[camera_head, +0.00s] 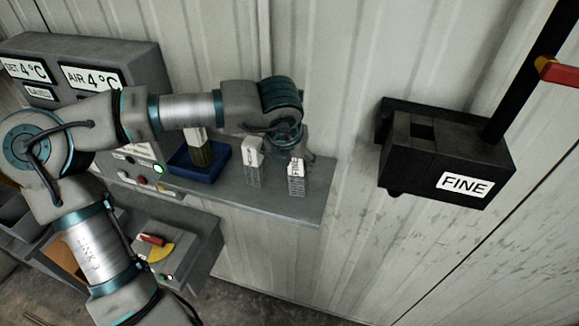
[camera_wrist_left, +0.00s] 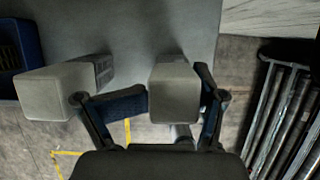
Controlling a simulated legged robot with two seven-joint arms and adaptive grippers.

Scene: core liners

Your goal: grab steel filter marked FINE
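The steel filter marked FINE (camera_head: 296,180) stands upright on the grey shelf near its right end, a pale block with its label facing the head camera. My left gripper (camera_head: 290,148) is at its top in the head view, partly hidden by the wrist. In the left wrist view, a pale block top (camera_wrist_left: 174,92) lies between the two fingers of the left gripper (camera_wrist_left: 170,102), nearer the right finger. The fingers look spread around it; contact is hard to tell. My right gripper is not in view.
Another pale filter (camera_head: 252,160) stands left of the FINE one; it is just outside the left finger in the wrist view (camera_wrist_left: 50,92). A blue tray (camera_head: 195,168) is farther left. A black box labelled FINE (camera_head: 440,155) hangs on the wall at right.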

